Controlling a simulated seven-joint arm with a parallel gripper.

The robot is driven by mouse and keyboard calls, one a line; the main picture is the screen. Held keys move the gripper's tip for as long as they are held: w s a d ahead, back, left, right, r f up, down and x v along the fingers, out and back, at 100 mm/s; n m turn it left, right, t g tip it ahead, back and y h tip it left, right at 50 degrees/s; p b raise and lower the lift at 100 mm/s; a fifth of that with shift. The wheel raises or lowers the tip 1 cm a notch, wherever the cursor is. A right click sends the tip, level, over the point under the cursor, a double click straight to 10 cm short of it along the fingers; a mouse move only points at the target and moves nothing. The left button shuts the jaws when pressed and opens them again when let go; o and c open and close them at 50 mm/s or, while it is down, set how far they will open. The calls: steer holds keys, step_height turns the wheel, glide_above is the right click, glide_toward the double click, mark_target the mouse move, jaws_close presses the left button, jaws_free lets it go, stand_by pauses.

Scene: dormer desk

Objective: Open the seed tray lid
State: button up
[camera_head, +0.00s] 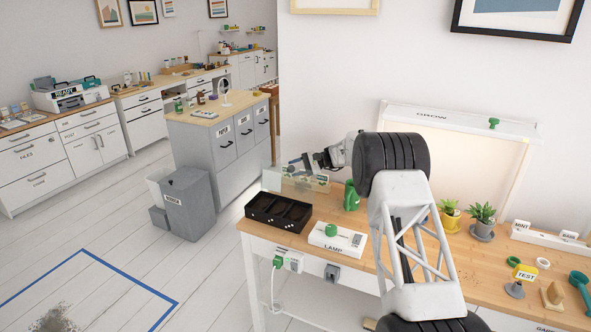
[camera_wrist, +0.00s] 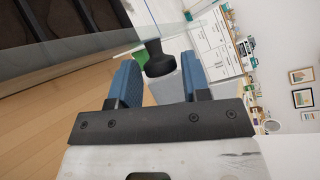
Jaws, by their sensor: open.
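The seed tray (camera_head: 281,212) is a black tray with compartments at the desk's left end. It also shows dark at the top left of the wrist view (camera_wrist: 75,25). Its clear lid (camera_head: 274,181) looks raised, standing up at the tray's far side. In the wrist view the lid's see-through pane (camera_wrist: 45,58) crosses the upper left. A black knob (camera_wrist: 157,58) on the lid lies between the tips of the blue fingers, with gaps at the sides. My gripper (camera_wrist: 160,75) is open. In the head view my gripper (camera_head: 308,160) is small, beside the lid's upper part.
A white lamp switch box (camera_head: 337,240) with a green knob sits right of the tray. A green watering can (camera_head: 351,196) stands behind it. The floor left of the desk is open.

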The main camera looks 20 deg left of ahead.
jaws_close()
steer(key=shift+s+r+n+t+h, duration=0.25)
steer(key=shift+s+n+t, duration=0.1)
steer(key=shift+s, duration=0.2)
steer(key=shift+s+r+n+t+h, duration=0.15)
steer(key=shift+s+r+n+t, duration=0.15)
steer(key=shift+s, duration=0.2)
jaws_free()
steer(key=shift+d, duration=0.1)
steer(key=v, duration=0.7)
steer(key=shift+w+d, duration=0.2)
steer(key=shift+d, duration=0.1)
